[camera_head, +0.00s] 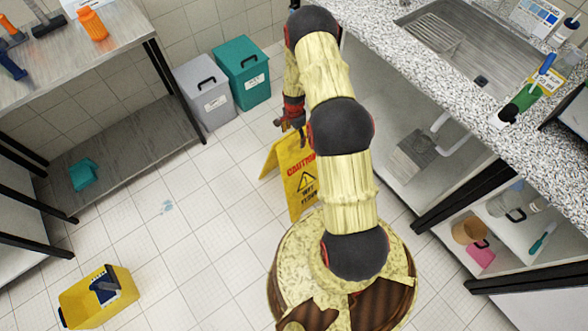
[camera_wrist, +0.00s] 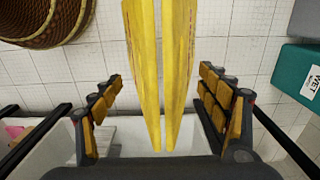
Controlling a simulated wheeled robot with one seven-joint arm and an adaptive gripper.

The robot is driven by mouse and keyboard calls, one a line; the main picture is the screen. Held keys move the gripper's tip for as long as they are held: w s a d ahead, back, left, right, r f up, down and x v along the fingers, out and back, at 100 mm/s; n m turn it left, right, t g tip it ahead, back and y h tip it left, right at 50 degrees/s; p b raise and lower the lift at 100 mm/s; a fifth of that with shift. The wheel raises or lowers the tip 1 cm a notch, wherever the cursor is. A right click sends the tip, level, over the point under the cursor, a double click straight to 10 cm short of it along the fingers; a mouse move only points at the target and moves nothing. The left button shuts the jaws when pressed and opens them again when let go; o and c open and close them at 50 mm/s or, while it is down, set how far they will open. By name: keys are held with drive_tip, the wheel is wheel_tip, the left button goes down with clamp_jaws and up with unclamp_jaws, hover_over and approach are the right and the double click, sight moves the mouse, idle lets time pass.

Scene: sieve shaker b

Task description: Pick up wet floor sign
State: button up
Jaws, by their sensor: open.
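The yellow wet floor sign (camera_head: 297,178) stands upright on the tiled floor in the head view, left of my arm, with its right side partly hidden by the arm. My gripper (camera_head: 294,122) is above the sign's top edge, and the arm partly hides it. In the wrist view the sign (camera_wrist: 160,60) appears edge on as two yellow panels. Its narrow end lies between the fingers of my gripper (camera_wrist: 158,105). The fingers are open, with a gap on both sides of the sign.
A grey bin (camera_head: 207,92) and a teal bin (camera_head: 242,72) stand behind the sign. A speckled counter (camera_head: 460,115) with a sink and open shelves is on the right. A yellow bucket (camera_head: 85,309) is at lower left. Floor left of the sign is mostly clear.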

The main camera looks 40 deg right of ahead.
wheel_tip(320, 180, down, 4)
drive_tip(key=shift+r+b, duration=0.25)
drive_tip(key=shift+b, duration=0.15)
drive_tip(key=c, duration=0.3)
clamp_jaws()
idle(0.6)
drive_tip(key=shift+w+r, duration=0.1)
